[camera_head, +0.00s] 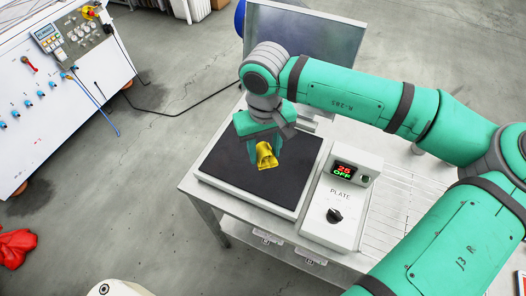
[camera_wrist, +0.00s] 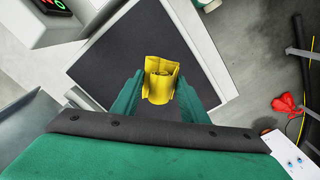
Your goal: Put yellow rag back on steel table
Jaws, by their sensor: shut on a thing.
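The yellow rag (camera_head: 266,156) is bunched up and held in my gripper (camera_head: 265,150) above the black plate (camera_head: 225,166) of the hot plate unit. In the wrist view the rag (camera_wrist: 159,78) sits between my two green fingers (camera_wrist: 159,96), which are shut on it. I cannot tell the exact gap between the rag and the plate. The steel table (camera_head: 202,192) carries the plate unit; its bare metal shows along the left edge and as a lined area to the right of the control box.
The control box (camera_head: 341,203) stands right of the plate, with a knob and a display reading 25 and OFF. An upright grey panel (camera_head: 300,45) rises behind the plate. A white control cabinet (camera_head: 60,80) stands at the left. A red cloth (camera_head: 15,249) lies on the floor.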

